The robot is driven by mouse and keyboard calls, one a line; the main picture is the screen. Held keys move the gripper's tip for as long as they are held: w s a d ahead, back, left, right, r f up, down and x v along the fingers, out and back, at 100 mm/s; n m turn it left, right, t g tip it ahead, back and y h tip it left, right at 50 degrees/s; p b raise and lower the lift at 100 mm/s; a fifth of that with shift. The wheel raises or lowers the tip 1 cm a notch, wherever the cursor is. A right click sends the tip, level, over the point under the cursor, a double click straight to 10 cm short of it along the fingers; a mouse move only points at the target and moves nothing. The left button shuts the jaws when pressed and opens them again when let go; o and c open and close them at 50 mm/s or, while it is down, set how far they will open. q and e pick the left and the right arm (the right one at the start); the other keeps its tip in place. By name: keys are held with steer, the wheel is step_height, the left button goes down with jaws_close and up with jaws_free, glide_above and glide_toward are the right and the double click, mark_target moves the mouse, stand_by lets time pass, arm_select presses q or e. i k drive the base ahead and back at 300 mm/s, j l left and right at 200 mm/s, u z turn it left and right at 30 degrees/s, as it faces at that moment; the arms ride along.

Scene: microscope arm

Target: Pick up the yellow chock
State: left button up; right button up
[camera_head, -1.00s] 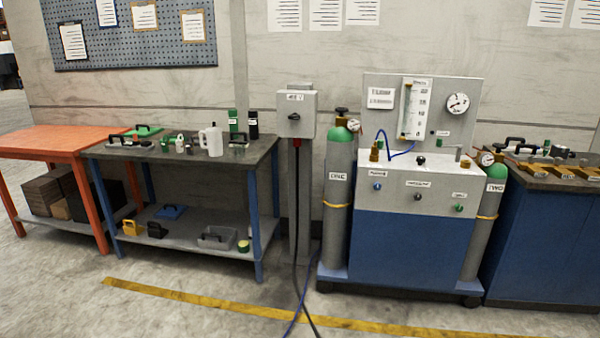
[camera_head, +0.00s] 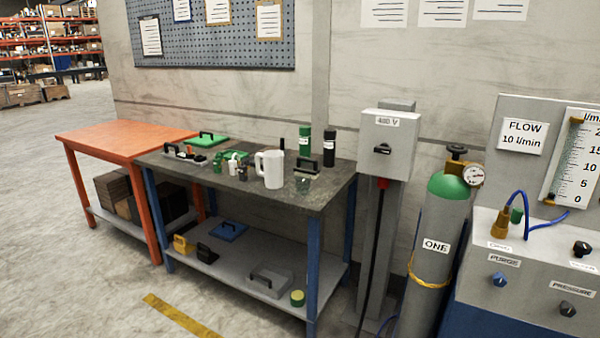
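The yellow chock (camera_head: 183,244) sits on the lower shelf (camera_head: 232,262) of the dark-topped workbench, at the shelf's left front end. It is a small yellow block with what looks like a handle on top. A similar black piece (camera_head: 207,254) stands just to its right. Neither of my grippers shows in the head view, and the chock is clear of any gripper.
The workbench top (camera_head: 330,187) holds a white jug (camera_head: 270,168), green parts and bottles. An orange table (camera_head: 115,133) stands to its left. A grey post box (camera_head: 385,135) and a gas cylinder (camera_head: 437,250) stand to the right. Floor in front is open.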

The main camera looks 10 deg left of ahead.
mark_target(181, 245)
steer(key=i+j+u, duration=0.25)
steer(key=i+u, duration=0.2)
steer(key=i+j+u, duration=0.1)
steer(key=i+u, duration=0.8)
steer(key=i+l+u, duration=0.25)
steer(key=i+u, duration=0.2)
steer(key=i+j+z, duration=0.15)
steer(key=i+z, duration=0.15)
steer(key=i, duration=0.2)
steer(key=i+j+z, duration=0.25)
steer(key=i, duration=0.25)
steer(key=i+j+z, duration=0.3)
steer(key=i+j, duration=0.05)
steer(key=i, duration=0.1)
